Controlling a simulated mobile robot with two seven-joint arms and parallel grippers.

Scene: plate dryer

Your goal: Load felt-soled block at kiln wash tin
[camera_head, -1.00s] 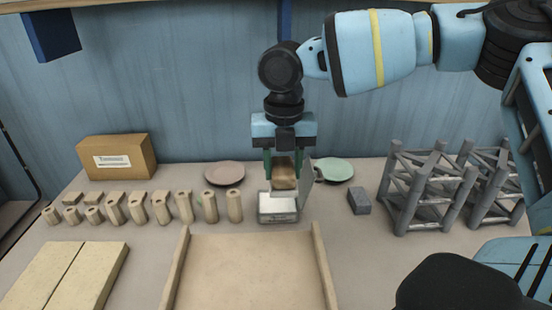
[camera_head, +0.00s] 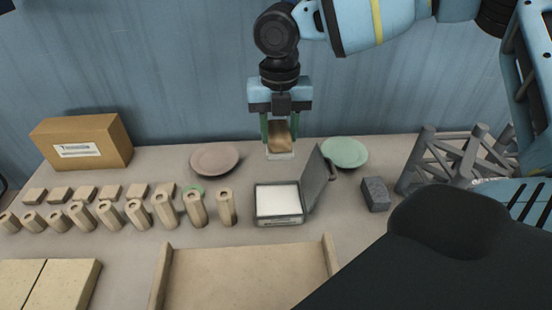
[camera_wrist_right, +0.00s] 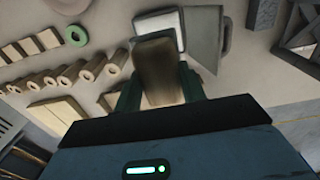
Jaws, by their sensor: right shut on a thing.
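My right gripper (camera_head: 279,128) has green fingers and is shut on the felt-soled block (camera_head: 280,138), a brown block with a pale sole at its lower end. The block hangs upright behind the kiln wash tin in the head view, apart from it. The kiln wash tin (camera_head: 279,219) is a grey open box with a flat white filling, its lid (camera_head: 317,180) standing tilted up at the right. In the right wrist view the block (camera_wrist_right: 159,72) covers part of the tin (camera_wrist_right: 143,24). My left gripper is not in view.
Left of the tin stand rows of tan posts (camera_head: 226,207) and small blocks. Behind are a pink plate (camera_head: 215,159), a green plate (camera_head: 345,153) and a cardboard box (camera_head: 82,142). A grey block (camera_head: 375,194) and grey lattice frame (camera_head: 445,160) lie right; a wooden tray (camera_head: 245,278) is in front.

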